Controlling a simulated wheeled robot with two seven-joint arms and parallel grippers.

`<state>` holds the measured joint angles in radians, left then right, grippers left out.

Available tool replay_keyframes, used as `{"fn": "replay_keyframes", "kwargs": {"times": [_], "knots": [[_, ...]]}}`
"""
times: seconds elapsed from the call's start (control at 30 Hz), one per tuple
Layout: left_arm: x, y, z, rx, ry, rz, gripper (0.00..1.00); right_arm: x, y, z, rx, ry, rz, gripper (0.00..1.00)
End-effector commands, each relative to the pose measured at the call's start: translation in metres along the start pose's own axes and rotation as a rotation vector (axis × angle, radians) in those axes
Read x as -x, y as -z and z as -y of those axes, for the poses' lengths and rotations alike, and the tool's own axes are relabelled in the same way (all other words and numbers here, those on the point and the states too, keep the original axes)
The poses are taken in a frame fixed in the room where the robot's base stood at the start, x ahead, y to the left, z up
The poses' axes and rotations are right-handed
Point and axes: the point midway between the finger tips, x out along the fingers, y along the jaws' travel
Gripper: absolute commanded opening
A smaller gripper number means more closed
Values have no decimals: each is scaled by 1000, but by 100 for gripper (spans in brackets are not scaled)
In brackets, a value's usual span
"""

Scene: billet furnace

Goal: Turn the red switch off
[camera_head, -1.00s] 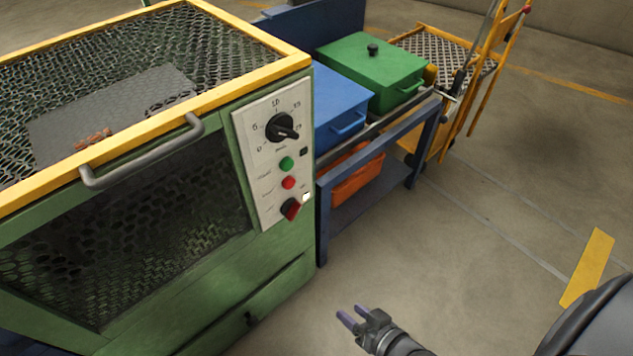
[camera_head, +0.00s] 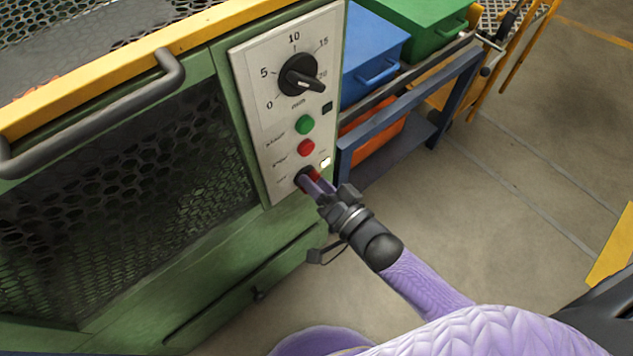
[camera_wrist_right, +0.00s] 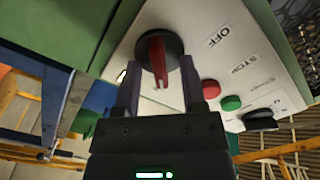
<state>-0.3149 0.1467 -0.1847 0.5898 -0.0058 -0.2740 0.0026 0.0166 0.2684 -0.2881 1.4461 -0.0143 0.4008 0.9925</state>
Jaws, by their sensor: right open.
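The red switch (camera_head: 314,178) is a red handle on a round black base, low on the pale control panel (camera_head: 258,110). My right gripper (camera_head: 310,184) is at the switch and partly covers it in the head view. In the right wrist view, the red handle (camera_wrist_right: 157,58) stands between the two open fingers of my right gripper (camera_wrist_right: 161,75), one on each side. I cannot tell whether either finger touches it. The handle runs roughly up and down there, and the word OFF is right of it. My left gripper is not in view.
Above the switch are a red button (camera_head: 306,148), a green button (camera_head: 304,124) and a black dial (camera_head: 300,76). A small lit white square (camera_head: 325,163) is beside the switch. The oven's grey handle (camera_head: 100,115) juts out left.

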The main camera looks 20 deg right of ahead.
Motion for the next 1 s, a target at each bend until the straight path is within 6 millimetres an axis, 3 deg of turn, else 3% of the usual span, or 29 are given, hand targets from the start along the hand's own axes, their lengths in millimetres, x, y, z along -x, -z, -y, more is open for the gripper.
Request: {"fn": "replay_keyframes", "kwargs": {"times": [0.1,0.13,0.37,0.77,1.0], "knots": [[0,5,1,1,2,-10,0,0,0,0,0,0,0,53],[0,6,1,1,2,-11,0,0,0,0,0,0,0,49],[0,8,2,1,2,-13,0,0,0,0,1,0,0,0],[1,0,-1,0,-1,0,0,1,0,0,15,0,0,0],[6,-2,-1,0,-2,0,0,1,1,2,125,0,0,0]]}}
